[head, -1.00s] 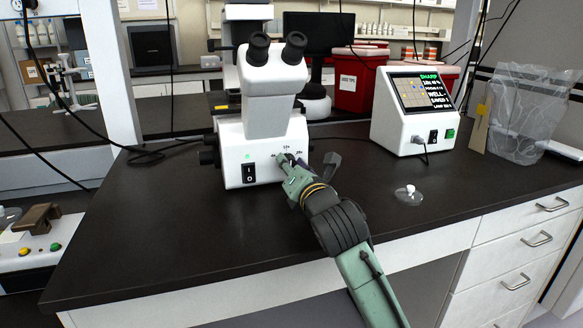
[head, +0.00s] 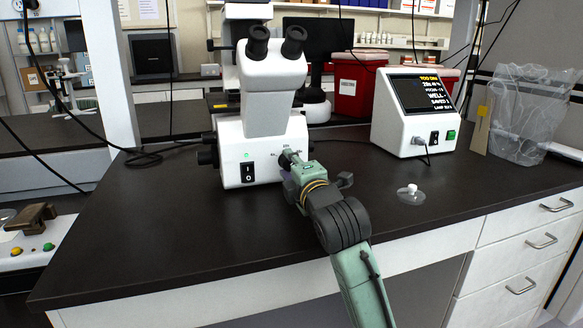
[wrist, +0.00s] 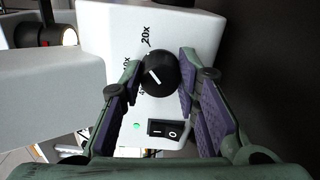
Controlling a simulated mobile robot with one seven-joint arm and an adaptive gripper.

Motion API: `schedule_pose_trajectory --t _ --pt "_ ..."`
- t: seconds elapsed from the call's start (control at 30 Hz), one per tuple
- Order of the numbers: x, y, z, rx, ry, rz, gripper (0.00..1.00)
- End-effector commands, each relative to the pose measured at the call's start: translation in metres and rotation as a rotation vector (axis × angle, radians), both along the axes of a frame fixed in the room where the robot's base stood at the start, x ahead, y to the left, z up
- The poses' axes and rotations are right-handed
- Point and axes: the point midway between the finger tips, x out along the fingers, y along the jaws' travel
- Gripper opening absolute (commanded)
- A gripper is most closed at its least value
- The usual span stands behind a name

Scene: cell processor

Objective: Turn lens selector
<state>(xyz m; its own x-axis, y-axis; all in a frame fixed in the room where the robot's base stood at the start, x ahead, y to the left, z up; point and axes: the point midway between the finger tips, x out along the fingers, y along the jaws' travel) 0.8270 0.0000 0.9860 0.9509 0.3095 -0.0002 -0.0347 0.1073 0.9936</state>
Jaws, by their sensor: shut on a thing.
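The lens selector is a round black knob (wrist: 158,73) with a white pointer line, on the front of the white microscope (head: 262,140). In the wrist view the markings 10x and 20x show beside it; the pointer lies slanted, its end towards the 10x side. My gripper (wrist: 160,78) is shut on the knob, one finger on each side. In the head view my gripper (head: 290,160) is at the microscope's front and hides most of the knob.
A black power switch (head: 248,172) sits left of the knob, with a lit green lamp. A white monitor box (head: 410,115) with yellow and white text stands to the right. A small clear dish (head: 411,196) lies on the dark bench. The front bench is otherwise largely clear.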

Motion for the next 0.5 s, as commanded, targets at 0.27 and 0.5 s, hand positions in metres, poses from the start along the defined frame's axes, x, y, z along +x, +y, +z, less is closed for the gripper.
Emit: schedule_pose_trajectory --t 0.27,0.5 --pt "0.0001 -0.0001 -0.0002 0.132 0.042 0.000 0.01" --pt "0.0002 -0.0006 -0.0003 0.179 0.058 -0.001 0.01"
